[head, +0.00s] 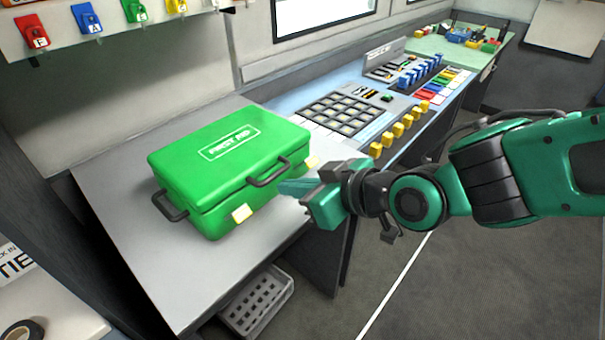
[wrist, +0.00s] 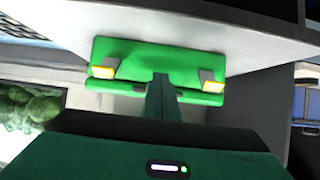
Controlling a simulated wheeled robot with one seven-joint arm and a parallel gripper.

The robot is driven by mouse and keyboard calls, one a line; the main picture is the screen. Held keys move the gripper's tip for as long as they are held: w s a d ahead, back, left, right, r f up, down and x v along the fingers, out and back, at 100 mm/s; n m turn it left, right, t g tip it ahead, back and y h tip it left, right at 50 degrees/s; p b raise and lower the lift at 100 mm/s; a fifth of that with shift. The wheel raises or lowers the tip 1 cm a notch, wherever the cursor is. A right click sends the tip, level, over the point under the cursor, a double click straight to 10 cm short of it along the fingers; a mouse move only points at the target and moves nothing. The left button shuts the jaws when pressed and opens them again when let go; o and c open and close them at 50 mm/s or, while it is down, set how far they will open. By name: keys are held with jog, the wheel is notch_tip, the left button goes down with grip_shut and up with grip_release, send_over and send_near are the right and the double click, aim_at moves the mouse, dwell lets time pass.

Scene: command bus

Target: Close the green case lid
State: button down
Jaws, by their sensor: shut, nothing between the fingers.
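The green first aid case (head: 232,165) sits on the grey counter (head: 150,250) in the head view. Its lid looks down on the base, with the white FIRST AID label facing up. Two yellow-white latches show on its front side, one of them near the front corner (head: 242,214). A dark handle (head: 268,175) sticks out between them. My gripper (head: 284,188) is shut and empty, just in front of the case near the handle. In the wrist view the case (wrist: 150,58) is ahead of my gripper (wrist: 160,80), with a latch to either side. I cannot tell whether they touch.
A control console (head: 345,112) with buttons and yellow switches stands right of the case. A grey crate (head: 257,300) is under the counter. Colored key tags (head: 90,22) hang on the wall above. The floor at the right is clear.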

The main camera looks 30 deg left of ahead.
jog(key=shift+r, duration=0.15)
jog(key=s+d+f, duration=0.1)
jog(key=d, duration=0.8)
jog(key=shift+s, duration=0.2)
dwell(0.4)
jog(key=shift+d, duration=0.1)
